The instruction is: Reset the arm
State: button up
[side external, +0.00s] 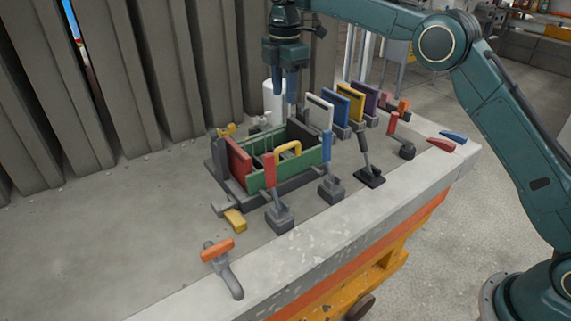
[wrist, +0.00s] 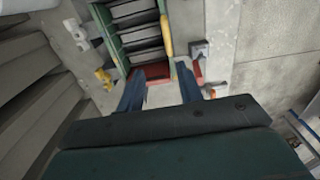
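My gripper (side external: 284,98) hangs pointing down above the far side of the panel mould, its two blue fingers apart with nothing seen between them. In the wrist view my gripper (wrist: 158,90) also shows its fingers spread. The mould has green side walls (side external: 285,178), a red end panel (side external: 238,160) and a yellow handle (side external: 288,148) on its near side. In the wrist view the slatted mould (wrist: 111,24) lies at the top, beyond the fingertips, with its red panel (wrist: 155,72) nearest them. The gripper appears clear of the mould.
Upright white, blue (side external: 350,103), yellow and purple panels stand in a row right of the mould. Toggle clamps with red (side external: 269,170), blue (side external: 327,146) and orange (side external: 218,250) handles line the near side. Grey corrugated wall stands behind. The concrete table's left is clear.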

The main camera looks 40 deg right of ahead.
dwell(0.6)
jog(key=s+d+r+m+t, duration=0.1)
jog(key=s+d+r+m, duration=0.2)
jog(key=s, duration=0.4)
jog(key=s+d+r+m+t, duration=0.1)
jog(key=s+r+m, duration=0.2)
jog(key=s+r, duration=0.25)
jog(key=s+d+r+m+t, duration=0.1)
jog(key=s+d+r+m, duration=0.15)
jog(key=s, duration=0.55)
jog(key=s+d+f+m+t, duration=0.1)
jog(key=s+f+m, duration=0.3)
jog(key=s, duration=0.6)
jog(key=s+d+f+m+t, duration=0.1)
jog(key=s+f+m, duration=0.4)
jog(key=s, duration=0.6)
jog(key=shift+s+d+m, duration=0.25)
jog(key=shift+d+m, duration=0.05)
jog(key=shift+m, duration=0.05)
